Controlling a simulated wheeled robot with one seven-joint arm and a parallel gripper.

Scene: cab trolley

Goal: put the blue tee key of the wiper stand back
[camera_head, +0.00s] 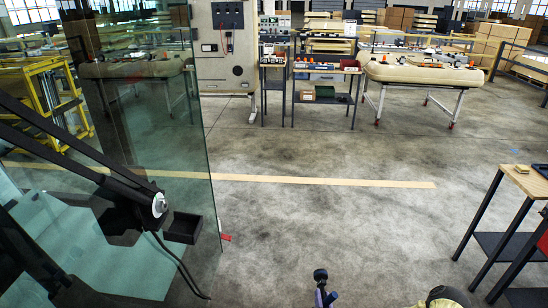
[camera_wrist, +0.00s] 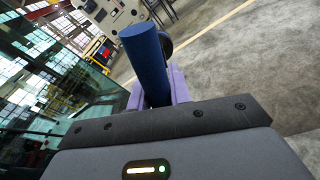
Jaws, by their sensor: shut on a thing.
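The blue tee key (camera_wrist: 145,62) is held in my gripper (camera_wrist: 160,88); in the wrist view its blue cylinder stands up between the purple fingers, with a dark round part behind it. In the head view the key (camera_head: 320,284) shows at the bottom centre with a dark rounded end, and my gripper (camera_head: 326,298) is cut by the lower edge. The wiper stand appears to be the glass panel (camera_head: 190,120) at left with a black wiper arm (camera_head: 110,172) and a metal pivot (camera_head: 158,205). My gripper is apart from it, to its right. The key's seat cannot be made out.
A small black tray (camera_head: 183,228) sits low by the glass, with a red piece (camera_head: 226,237) at its edge. A wooden-topped table (camera_head: 528,180) stands at right. Benches and a beige trolley (camera_head: 420,72) stand at the back. The middle floor is clear.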

